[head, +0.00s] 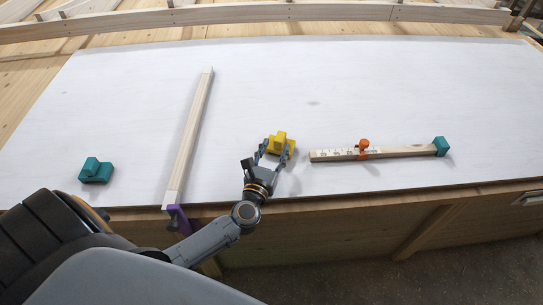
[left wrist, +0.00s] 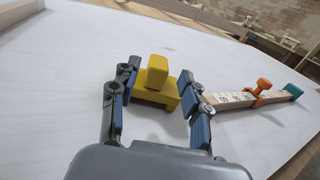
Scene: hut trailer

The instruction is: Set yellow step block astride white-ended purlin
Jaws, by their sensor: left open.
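The yellow step block (head: 281,142) stands on the white board, with a raised step on top. It also shows in the left wrist view (left wrist: 156,78). My left gripper (head: 275,149) is open, with one finger on each side near the block; contact is not clear. In the left wrist view the open fingers (left wrist: 163,82) flank the block. The white-ended purlin (head: 190,135) is a long pale bar lying to the left of the block, running from near the board's front edge toward the back. My right gripper is not in view.
A purple clamp (head: 178,219) sits at the purlin's near end. A teal step block (head: 96,171) lies at the left. At the right, a marked wooden bar (head: 400,151) carries an orange piece (head: 363,148) and a teal end piece (head: 440,146). The board's back is clear.

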